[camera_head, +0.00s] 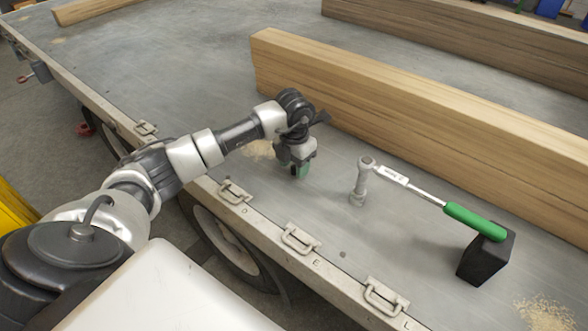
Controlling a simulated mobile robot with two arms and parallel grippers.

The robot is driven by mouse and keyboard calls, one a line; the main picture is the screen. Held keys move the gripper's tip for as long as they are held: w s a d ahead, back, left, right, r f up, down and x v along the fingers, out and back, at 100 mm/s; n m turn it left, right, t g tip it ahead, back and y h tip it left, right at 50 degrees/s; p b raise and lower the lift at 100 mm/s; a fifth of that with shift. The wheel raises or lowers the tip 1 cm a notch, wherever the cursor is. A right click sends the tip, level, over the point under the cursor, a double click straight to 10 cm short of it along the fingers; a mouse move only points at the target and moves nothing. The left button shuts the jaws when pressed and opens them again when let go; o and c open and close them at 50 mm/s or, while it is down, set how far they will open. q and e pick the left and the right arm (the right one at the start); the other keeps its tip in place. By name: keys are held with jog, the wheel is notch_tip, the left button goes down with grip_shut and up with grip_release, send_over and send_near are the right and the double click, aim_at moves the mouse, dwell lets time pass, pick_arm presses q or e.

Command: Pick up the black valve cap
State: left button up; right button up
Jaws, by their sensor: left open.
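A small dark round spot (343,254) lies on the grey trailer bed near its front edge, between two latch handles. It may be the black valve cap, but it is too small to tell for sure. My left gripper (299,176) points down over the bed, up and left of that spot and apart from it. It is open, with green at its fingers, and I see nothing held in it. My right gripper is not in view.
A torque wrench with a green handle (474,221) rests on a black block (486,257), its socket end (359,186) standing on the bed right of my gripper. A long wooden beam (420,120) lies behind. Latch handles (300,239) line the front edge.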

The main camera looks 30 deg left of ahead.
pick_arm(q)
jog(key=shift+f, duration=0.4)
jog(key=shift+r, duration=0.1)
grip_shut()
jog(key=shift+r, duration=0.1)
